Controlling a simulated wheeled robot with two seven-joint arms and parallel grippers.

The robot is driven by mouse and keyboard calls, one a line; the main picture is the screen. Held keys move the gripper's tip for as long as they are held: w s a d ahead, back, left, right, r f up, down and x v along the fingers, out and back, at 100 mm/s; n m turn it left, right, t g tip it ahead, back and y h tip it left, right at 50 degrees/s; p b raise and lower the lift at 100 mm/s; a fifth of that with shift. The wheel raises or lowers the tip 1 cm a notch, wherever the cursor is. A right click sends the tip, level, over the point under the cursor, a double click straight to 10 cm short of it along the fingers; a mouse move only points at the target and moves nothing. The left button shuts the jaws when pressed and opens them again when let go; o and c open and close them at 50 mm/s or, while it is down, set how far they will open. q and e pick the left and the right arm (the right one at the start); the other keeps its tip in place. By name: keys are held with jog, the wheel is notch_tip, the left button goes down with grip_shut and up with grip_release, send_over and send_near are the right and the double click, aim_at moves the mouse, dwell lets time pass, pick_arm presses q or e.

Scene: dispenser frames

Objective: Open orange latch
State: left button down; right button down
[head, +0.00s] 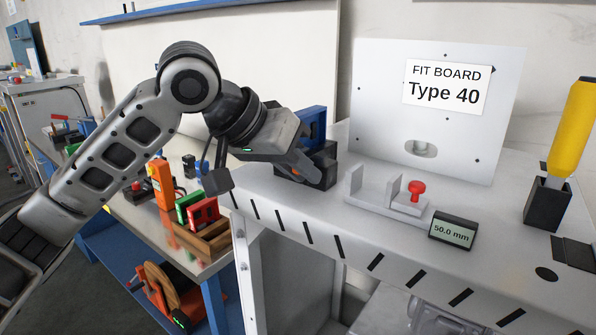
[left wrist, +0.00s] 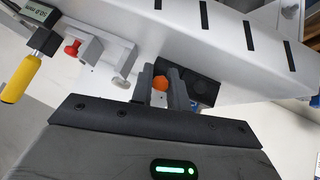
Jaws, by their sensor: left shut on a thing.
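The orange latch (left wrist: 160,83) shows in the left wrist view as a small orange piece between the two fingers of my left gripper (left wrist: 160,90). The fingers are closed on it. In the head view my left gripper (head: 306,168) reaches from the left to a black block (head: 321,163) with a blue frame (head: 314,124) behind it, on the grey bench. The black block also shows to the right of the fingers in the left wrist view (left wrist: 203,91). My right gripper is not in view.
A white fit board (head: 440,130) stands at the back. In front are a gauge with a red knob (head: 416,187) and a display (head: 453,231). A yellow-handled tool (head: 570,130) stands in a black holder at right. Several coloured items, including an orange one (head: 160,183), sit on the left table.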

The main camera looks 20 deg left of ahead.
pick_arm(q)
jog(key=shift+r+g, duration=0.1)
jog(key=shift+g, duration=0.2)
jog(key=c, duration=1.7)
grip_release()
jog(key=shift+r, duration=0.1)
jog(key=v, duration=1.5)
jog(key=shift+s+a+r+b, duration=0.15)
jog(key=shift+s+r+b, duration=0.15)
jog(key=shift+b, duration=0.1)
jog(key=shift+w, duration=0.1)
